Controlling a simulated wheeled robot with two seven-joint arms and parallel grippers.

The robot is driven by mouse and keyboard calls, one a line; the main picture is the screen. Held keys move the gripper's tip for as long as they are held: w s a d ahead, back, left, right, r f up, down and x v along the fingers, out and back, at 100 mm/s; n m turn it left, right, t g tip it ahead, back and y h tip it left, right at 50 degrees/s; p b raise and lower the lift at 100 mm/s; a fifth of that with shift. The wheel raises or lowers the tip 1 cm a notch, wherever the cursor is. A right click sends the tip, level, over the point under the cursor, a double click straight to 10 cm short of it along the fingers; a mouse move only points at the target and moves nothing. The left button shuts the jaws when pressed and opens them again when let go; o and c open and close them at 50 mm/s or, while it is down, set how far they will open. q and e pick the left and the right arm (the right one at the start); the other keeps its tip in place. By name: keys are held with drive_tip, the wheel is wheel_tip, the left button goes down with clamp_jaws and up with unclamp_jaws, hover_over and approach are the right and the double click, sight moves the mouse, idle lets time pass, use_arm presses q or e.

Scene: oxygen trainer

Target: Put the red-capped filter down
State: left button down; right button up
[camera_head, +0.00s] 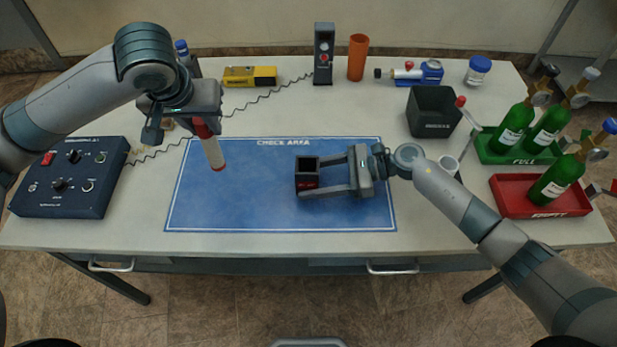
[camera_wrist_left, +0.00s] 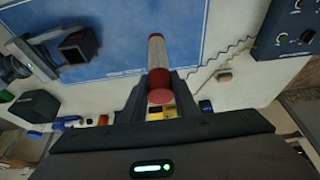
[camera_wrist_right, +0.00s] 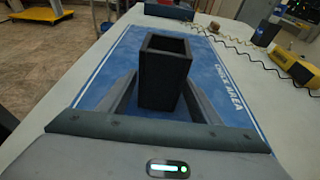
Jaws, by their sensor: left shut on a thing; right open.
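The red-capped filter (camera_head: 213,153) is a white tube with a red cap at its upper end and a red band at its lower end. My left gripper (camera_head: 203,124) is shut on it near the red cap and holds it tilted above the left part of the blue check area mat (camera_head: 240,200). The filter also shows between the fingers in the left wrist view (camera_wrist_left: 158,62). My right gripper (camera_head: 328,177) is open, with its fingers on either side of a small black open-topped box (camera_head: 307,172) on the mat. The box also stands between the fingers in the right wrist view (camera_wrist_right: 165,75).
A dark blue control box (camera_head: 70,178) stands at the left. A black bin (camera_head: 433,112), a green tray (camera_head: 490,150) and a red tray (camera_head: 515,200) with green bottles stand at the right. A black device, orange cup (camera_head: 357,57) and yellow meter (camera_head: 250,76) line the back.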

drive_tip(key=c, duration=0.7)
use_arm(q)
drive_tip(key=shift+d+r, duration=0.1)
drive_tip(key=shift+d, duration=0.05)
drive_tip(key=d+r+m, duration=0.1)
drive_tip(key=d+r, duration=0.2)
drive_tip(key=d, duration=0.3)
drive_tip(key=d+r+m, duration=0.1)
drive_tip(key=d+r, duration=0.1)
drive_tip(key=d, duration=0.5)
drive_tip(key=d+r+m+h, duration=0.1)
drive_tip(key=d+r, duration=0.2)
drive_tip(key=d, duration=0.4)
drive_tip(key=shift+w+r, duration=0.3)
drive_tip(key=shift+w, duration=0.05)
drive_tip(key=shift+d, duration=0.1)
